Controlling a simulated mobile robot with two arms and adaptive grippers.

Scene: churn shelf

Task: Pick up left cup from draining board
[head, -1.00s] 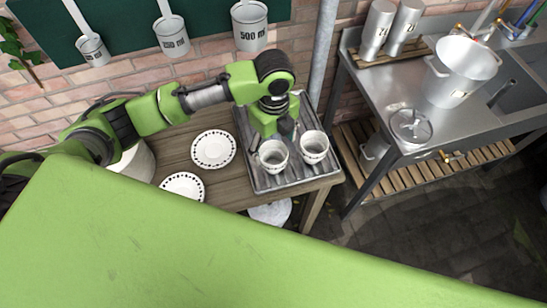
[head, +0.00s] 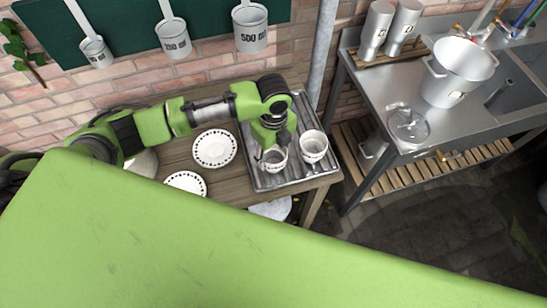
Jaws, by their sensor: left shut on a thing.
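Two white cups with a dark pattern stand on the grey metal draining board (head: 262,182), which lies on a wooden table. My left gripper (head: 273,150) reaches down from above at the left cup (head: 274,161) and is shut on it. The arm and gripper hide the back part of this cup, and its base appears to be at the board. The right cup (head: 314,147) stands just to the right, apart from the gripper. My right gripper is not in view.
Two patterned plates lie on the wooden table, one (head: 214,149) left of the board and one (head: 187,184) nearer. A metal sink table with a large pot (head: 457,72) stands at the right. Measuring cups (head: 250,28) hang on the wall behind. A grey pole (head: 322,60) rises behind the board.

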